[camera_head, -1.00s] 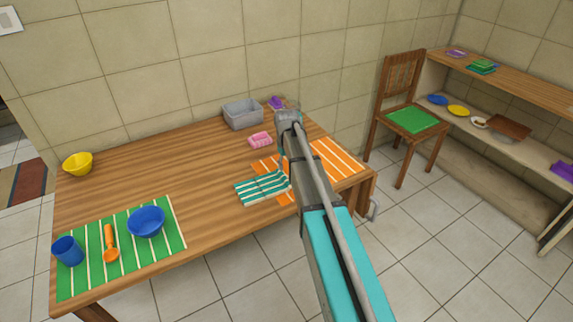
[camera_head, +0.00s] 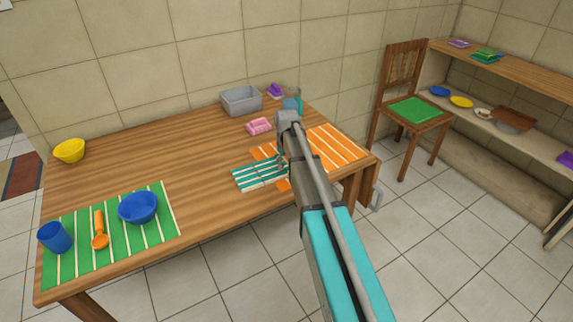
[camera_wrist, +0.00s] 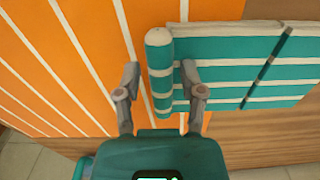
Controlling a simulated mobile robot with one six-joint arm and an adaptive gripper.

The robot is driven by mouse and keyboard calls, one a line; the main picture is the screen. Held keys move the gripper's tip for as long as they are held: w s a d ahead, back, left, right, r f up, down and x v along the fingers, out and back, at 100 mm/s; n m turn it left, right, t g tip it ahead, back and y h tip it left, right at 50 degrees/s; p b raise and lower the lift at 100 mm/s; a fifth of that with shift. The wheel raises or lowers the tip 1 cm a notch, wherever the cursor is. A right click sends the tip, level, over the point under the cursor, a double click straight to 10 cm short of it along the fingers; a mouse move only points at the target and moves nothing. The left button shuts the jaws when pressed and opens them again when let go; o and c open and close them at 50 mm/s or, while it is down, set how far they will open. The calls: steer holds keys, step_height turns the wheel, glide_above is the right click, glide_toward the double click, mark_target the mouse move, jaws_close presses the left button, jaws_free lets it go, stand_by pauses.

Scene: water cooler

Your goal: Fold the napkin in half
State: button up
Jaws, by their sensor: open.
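The teal napkin with white stripes (camera_head: 256,174) lies near the table's front edge, partly over the orange striped placemat (camera_head: 335,148). In the wrist view, the napkin (camera_wrist: 225,75) has a rounded, raised roll along its left edge, over the orange placemat (camera_wrist: 75,45). The rest of it lies fairly flat to the right, with a dark narrow band across it. My gripper (camera_wrist: 160,72) is open, one finger on each side of the rolled edge. The left finger is over the placemat and the right finger is over the napkin. In the head view my arm hides part of both cloths.
A pink item (camera_head: 259,126), a grey bin (camera_head: 241,100) and a teal item (camera_head: 293,104) are toward the back. A green placemat (camera_head: 160,232) with a blue bowl (camera_head: 138,207), blue cup (camera_head: 55,237) and orange utensil (camera_head: 99,230) is left. The middle table is bare.

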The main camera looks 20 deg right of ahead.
steer(key=shift+f+b, duration=0.3)
steer(key=shift+f, duration=0.15)
jaws_close()
steer(key=shift+r, duration=0.1)
